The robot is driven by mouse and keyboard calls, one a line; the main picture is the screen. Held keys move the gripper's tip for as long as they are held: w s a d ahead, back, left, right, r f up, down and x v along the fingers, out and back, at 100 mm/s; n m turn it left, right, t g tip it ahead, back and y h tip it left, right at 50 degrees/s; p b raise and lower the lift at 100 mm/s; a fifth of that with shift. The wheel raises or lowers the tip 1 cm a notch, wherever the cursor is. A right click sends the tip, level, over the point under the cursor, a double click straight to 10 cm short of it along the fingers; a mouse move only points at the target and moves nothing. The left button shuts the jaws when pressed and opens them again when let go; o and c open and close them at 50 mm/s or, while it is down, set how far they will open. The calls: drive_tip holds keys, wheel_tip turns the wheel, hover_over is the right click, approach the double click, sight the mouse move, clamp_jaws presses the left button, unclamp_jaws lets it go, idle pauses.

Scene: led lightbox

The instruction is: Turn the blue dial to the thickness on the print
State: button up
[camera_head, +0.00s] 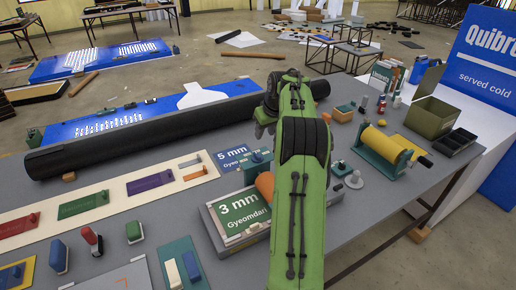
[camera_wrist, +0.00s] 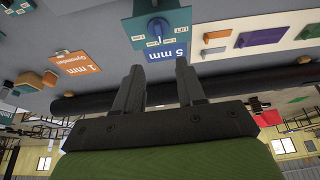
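The blue dial (camera_wrist: 158,27) sits on a teal plate (camera_wrist: 172,17) with small white labels around it, too small to read surely. Its pointing direction is unclear.
A long black roll (camera_head: 150,128) runs along the table's far side. A strip with coloured sliders (camera_head: 110,198) lies to the left. A yellow roller (camera_head: 385,143), an olive box (camera_head: 430,117) and a black tray (camera_head: 455,141) stand to the right. The grey table (camera_head: 350,225) is bare near the right front.

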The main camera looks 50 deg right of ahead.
sight(257, 154)
drive_tip(key=p+x, duration=0.1)
drive_tip(key=x, duration=1.3)
drive_tip(key=shift+f, duration=0.1)
drive_tip(key=shift+s+d, duration=0.1)
clamp_jaws()
